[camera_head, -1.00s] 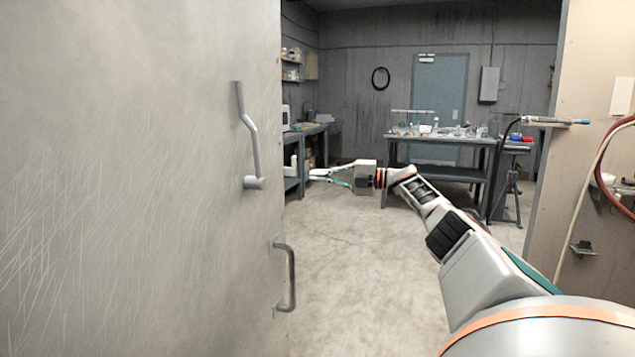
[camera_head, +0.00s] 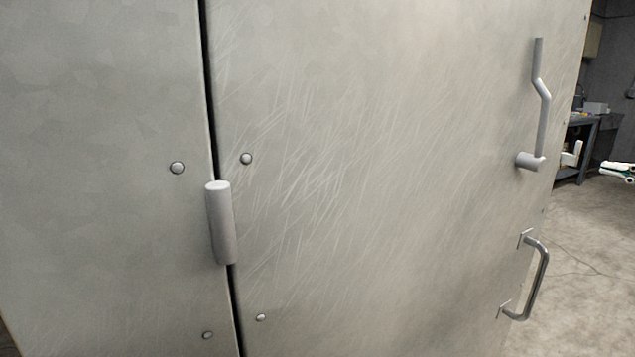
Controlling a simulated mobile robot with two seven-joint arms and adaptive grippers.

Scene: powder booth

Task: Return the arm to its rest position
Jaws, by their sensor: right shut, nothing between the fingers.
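My right gripper (camera_head: 618,171) shows only in part at the right edge of the head view, beyond the edge of a large metal door. Its fingers are closed together with nothing between them. It is clear of the door and its handles. The rest of my right arm is out of frame. My left gripper is not in view.
A scratched grey metal door (camera_head: 380,180) fills most of the view. It has a hinge (camera_head: 220,223), a lever handle (camera_head: 543,110) and a lower pull handle (camera_head: 540,278). A dark workbench (camera_head: 583,150) and open concrete floor (camera_head: 580,260) lie at the right.

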